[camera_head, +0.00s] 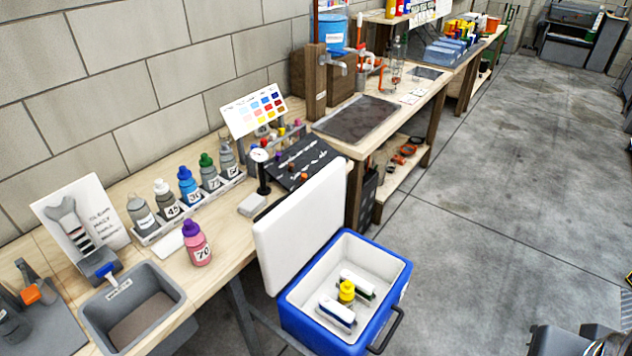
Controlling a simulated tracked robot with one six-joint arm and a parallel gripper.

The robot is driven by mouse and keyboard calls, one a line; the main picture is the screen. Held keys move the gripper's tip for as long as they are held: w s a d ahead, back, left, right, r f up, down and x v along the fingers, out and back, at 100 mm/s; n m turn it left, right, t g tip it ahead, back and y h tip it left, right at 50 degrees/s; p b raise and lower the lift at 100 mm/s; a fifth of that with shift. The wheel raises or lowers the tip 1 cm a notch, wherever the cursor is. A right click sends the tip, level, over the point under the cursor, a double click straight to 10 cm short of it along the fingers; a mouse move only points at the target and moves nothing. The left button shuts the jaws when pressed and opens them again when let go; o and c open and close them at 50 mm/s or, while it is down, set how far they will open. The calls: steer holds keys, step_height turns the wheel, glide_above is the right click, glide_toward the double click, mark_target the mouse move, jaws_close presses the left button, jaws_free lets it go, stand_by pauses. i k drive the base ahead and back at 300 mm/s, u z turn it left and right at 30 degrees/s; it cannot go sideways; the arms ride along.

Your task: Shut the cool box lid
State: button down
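The blue cool box (345,338) stands low in front of the wooden bench, at the lower middle. Its white lid (302,228) is open, standing up and tilted back on the bench side. The white inside of the box is exposed. In it are a yellow-capped bottle (347,292) and white packs (336,314), all below the rim as far as I can tell. A dark handle (388,332) sticks out at the box's right side. My gripper cannot be made out in this view.
Numbered bottles in a rack (190,205), a pink bottle (198,243) and a grey bin (135,308) are on the bench left of the lid. A second bench (440,88) runs behind. The concrete floor (480,250) to the right is clear. Dark grey parts show at the bottom right edge.

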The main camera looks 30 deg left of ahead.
mark_target(305, 219)
steer(key=z, duration=0.7)
steer(key=k, duration=1.35)
steer(key=u, duration=1.65)
steer(key=i, duration=0.45)
steer(key=z, duration=0.1)
